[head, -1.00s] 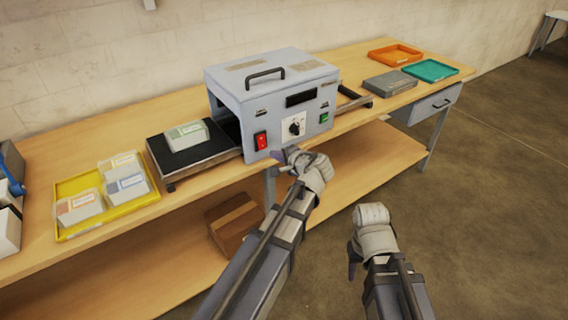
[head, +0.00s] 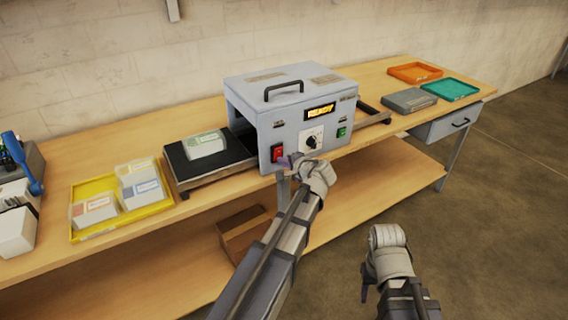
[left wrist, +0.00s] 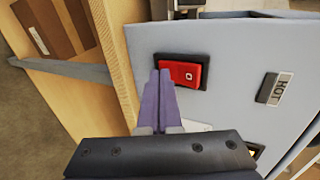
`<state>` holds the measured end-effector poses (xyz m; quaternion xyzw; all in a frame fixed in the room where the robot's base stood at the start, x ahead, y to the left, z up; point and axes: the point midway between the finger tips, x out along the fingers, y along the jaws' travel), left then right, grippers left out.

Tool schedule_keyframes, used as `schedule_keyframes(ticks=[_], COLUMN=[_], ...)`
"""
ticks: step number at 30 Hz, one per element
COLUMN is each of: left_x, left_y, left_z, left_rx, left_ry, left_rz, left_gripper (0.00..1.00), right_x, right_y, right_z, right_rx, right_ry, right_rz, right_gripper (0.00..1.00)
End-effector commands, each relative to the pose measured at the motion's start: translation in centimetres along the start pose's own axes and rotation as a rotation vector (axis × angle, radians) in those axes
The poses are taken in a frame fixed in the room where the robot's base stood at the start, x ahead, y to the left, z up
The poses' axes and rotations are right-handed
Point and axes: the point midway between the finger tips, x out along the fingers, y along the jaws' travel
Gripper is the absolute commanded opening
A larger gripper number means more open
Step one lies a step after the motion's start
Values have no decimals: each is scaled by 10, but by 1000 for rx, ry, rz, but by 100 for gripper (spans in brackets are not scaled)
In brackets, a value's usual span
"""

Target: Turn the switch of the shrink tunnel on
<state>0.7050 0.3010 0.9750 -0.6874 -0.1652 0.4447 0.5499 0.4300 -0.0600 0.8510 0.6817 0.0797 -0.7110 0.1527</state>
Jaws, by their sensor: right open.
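The shrink tunnel (head: 290,110) is a grey box on the bench, and its display (head: 321,110) is lit with "READY". Its red rocker switch (head: 278,152) is low on the left of the front; it also shows in the left wrist view as a red switch (left wrist: 182,74) in a black frame. My left gripper (head: 287,161) is at the tunnel's front, just beside the switch. In the left wrist view its purple fingers (left wrist: 160,76) are together, with nothing between them, their tips at the switch's edge. Contact is unclear. My right gripper (head: 364,290) is open and empty, away from the bench.
A pack (head: 204,144) sits on the black infeed belt (head: 232,150). Left of it is a yellow tray (head: 92,188) with several packs. A dial (head: 312,141) is right of the switch.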

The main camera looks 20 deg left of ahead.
Motion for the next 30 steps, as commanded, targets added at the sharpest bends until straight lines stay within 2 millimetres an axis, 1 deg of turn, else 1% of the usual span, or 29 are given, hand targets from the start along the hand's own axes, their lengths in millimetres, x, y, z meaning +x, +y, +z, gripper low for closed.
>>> schedule_keyframes(ticks=[8,18,30], left_x=[-1,-7,-8], left_y=[-3,-16,-16], left_z=[0,0,1], left_rx=[0,1,0], left_ry=[0,0,-1], left_rz=[0,-2,-2], left_gripper=[0,0,0], right_x=[-3,-17,-17], right_y=[0,2,2], right_z=[0,1,1], right_rx=[0,0,0], right_ry=[0,0,0], right_rz=[0,0,0], right_gripper=[50,50,50])
